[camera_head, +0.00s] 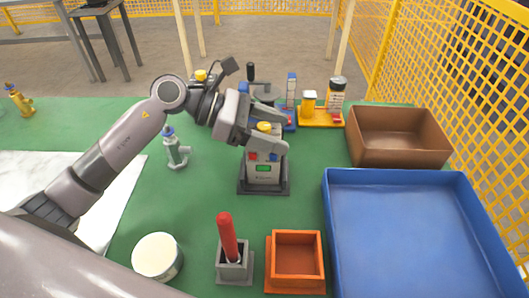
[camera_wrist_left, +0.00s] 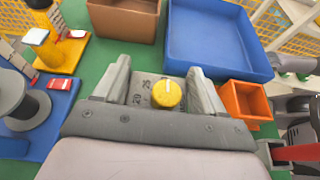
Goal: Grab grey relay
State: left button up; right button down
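The grey relay (camera_head: 264,173) stands upright on a dark base on the green table in the head view. Its front has a green display with red and blue parts, and a yellow knob is on top. In the left wrist view the relay's grey top (camera_wrist_left: 146,90) and the yellow knob show between the fingers. My left gripper (camera_head: 262,140) is at the relay's upper part, with its fingers (camera_wrist_left: 160,84) spread to either side. It is open; whether a finger touches the relay is hard to tell. My right gripper is not seen.
In front stand a red-handled tool (camera_head: 228,238) in a grey holder, an orange box (camera_head: 294,284) and a white round container (camera_head: 157,257). A blue tray (camera_head: 345,178) and brown bin (camera_head: 400,154) are right. Behind is a yellow-based fixture (camera_head: 321,117). A grey valve-like part (camera_head: 175,150) stands left.

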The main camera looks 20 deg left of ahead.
pick_arm(q)
jog(key=c, duration=0.5)
jog(key=shift+r, duration=0.1)
